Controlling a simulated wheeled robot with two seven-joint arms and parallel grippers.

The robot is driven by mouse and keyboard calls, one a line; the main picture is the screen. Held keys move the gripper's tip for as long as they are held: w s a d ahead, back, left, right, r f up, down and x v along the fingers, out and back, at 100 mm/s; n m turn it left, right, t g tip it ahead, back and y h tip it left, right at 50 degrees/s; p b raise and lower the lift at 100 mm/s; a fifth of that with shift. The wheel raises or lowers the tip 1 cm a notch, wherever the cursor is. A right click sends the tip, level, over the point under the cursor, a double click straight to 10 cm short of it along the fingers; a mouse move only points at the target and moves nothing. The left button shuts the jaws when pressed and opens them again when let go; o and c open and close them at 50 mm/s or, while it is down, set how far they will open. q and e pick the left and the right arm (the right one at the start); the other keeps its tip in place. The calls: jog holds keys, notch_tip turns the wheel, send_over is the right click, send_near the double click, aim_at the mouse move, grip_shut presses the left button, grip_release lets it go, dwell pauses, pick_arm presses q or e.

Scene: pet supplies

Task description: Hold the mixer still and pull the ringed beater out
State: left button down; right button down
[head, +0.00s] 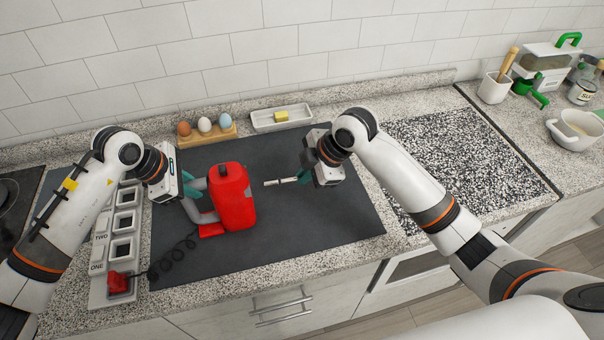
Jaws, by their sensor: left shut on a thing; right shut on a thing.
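The red mixer (236,205) stands on the dark mat, with a grey handle (207,217) on its left side. My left gripper (192,196) is shut on the mixer at the handle side. My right gripper (304,175) is shut on a beater, whose pale thin shaft (279,182) points left toward the mixer. The shaft's tip shows a small gap from the mixer's red body. The beater's other end is hidden by the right gripper, so I cannot see a ring.
A dark mat (330,225) has free room at the right. An egg holder (208,134) and butter dish (283,117) stand behind.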

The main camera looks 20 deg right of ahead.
pick_arm(q)
jog(key=shift+s+f, duration=0.25)
jog(key=shift+f, duration=0.15)
pick_arm(e)
jog(key=shift+r, duration=3.75)
pick_arm(q)
jog(key=c, duration=1.2)
grip_release()
jog(key=shift+w+r, duration=0.1)
jog(key=shift+w, duration=0.05)
jog(key=shift+c, duration=0.2)
jog(key=shift+r, duration=0.15)
jog(key=shift+a+r, duration=0.1)
jog(key=shift+r, duration=0.1)
jog(key=v, duration=1.1)
jog(key=shift+a, duration=0.15)
jog(key=shift+r, duration=0.15)
